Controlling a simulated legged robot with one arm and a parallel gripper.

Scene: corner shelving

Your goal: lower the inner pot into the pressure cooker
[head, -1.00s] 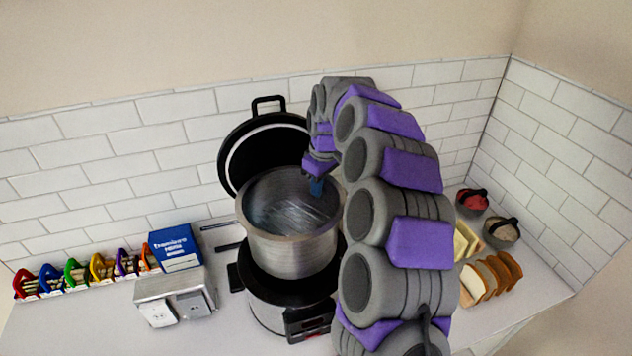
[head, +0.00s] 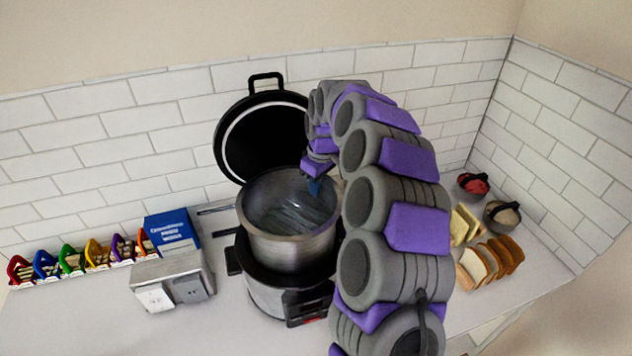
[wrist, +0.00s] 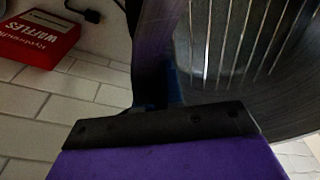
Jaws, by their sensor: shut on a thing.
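The silver inner pot (head: 300,248) is upright, its lower part hidden inside the rim of the pressure cooker (head: 262,297). Its upper wall stands clear above that rim. The cooker's black lid (head: 262,135) is open and tipped back toward the wall. My gripper (head: 315,186) is shut on the inner pot's rim at its right side. The pot's ribbed grey inside (wrist: 240,40) fills the upper right of the wrist view, beside my gripper (wrist: 165,98). Whether the pot's base touches anything is hidden.
A metal box (head: 172,280) with a blue carton (head: 172,231) behind it stands left of the cooker. Colourful holders (head: 72,260) line the far left. Bread slices (head: 490,260) and two small bowls (head: 502,214) lie right of my arm. Tiled walls close the back and right.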

